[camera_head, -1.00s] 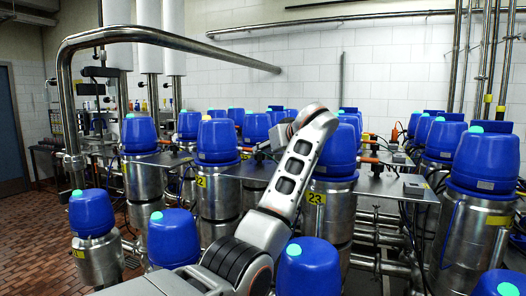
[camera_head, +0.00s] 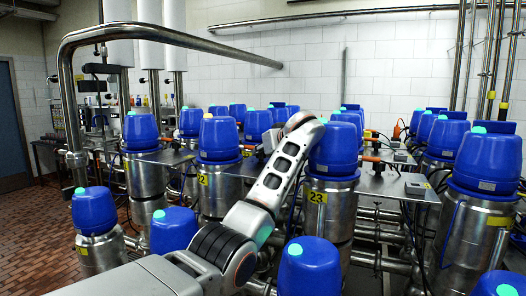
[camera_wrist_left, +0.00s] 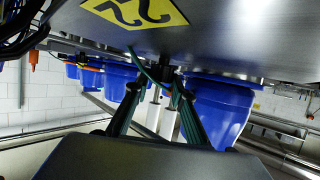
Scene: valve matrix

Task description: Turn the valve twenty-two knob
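The valve with a blue dome (camera_head: 218,138) and a yellow tag that appears to read 22 (camera_head: 202,180) stands left of my arm in the head view. My left arm reaches over beside it, and its gripper is hidden behind the arm there. In the left wrist view a yellow 22 tag (camera_wrist_left: 135,11) shows upside down on a steel body (camera_wrist_left: 215,30) at the top. My left gripper (camera_wrist_left: 156,90) is open, its two fingers apart just below that steel. Small dark parts show near the fingertips; I cannot tell which is the knob or whether it is touched.
Valve 23 (camera_head: 330,150) stands close to the right of my arm. A blue-domed valve (camera_head: 309,268) is in front, with others (camera_head: 172,228) to the left. A bent steel pipe (camera_head: 160,36) arches across the left. Open tiled floor (camera_head: 35,225) is at far left.

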